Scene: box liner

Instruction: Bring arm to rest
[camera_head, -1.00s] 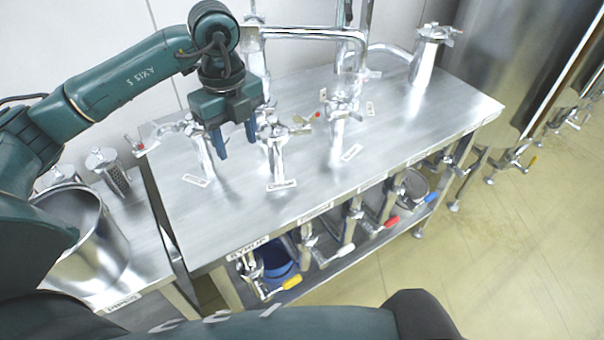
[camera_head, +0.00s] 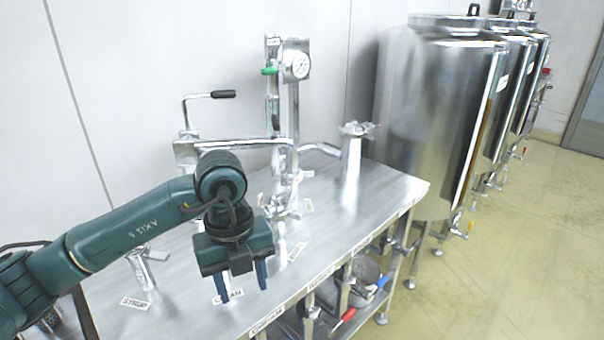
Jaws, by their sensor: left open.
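My left arm reaches in from the left, and its left gripper (camera_head: 242,284) hangs pointing down over the steel table. Its two blue fingers are apart with nothing between them. The steel table (camera_head: 345,222) runs from the lower left toward the back right. The gripper hides part of a label and whatever stands right behind it. My right gripper is not in view.
A pipe stand with a gauge (camera_head: 299,65) and green handle rises behind the gripper. A steel valve post (camera_head: 351,165) stands at the table's far end. Large steel tanks (camera_head: 430,110) stand beyond. A steel pot (camera_head: 364,270) sits on the lower shelf. The tiled floor at right is clear.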

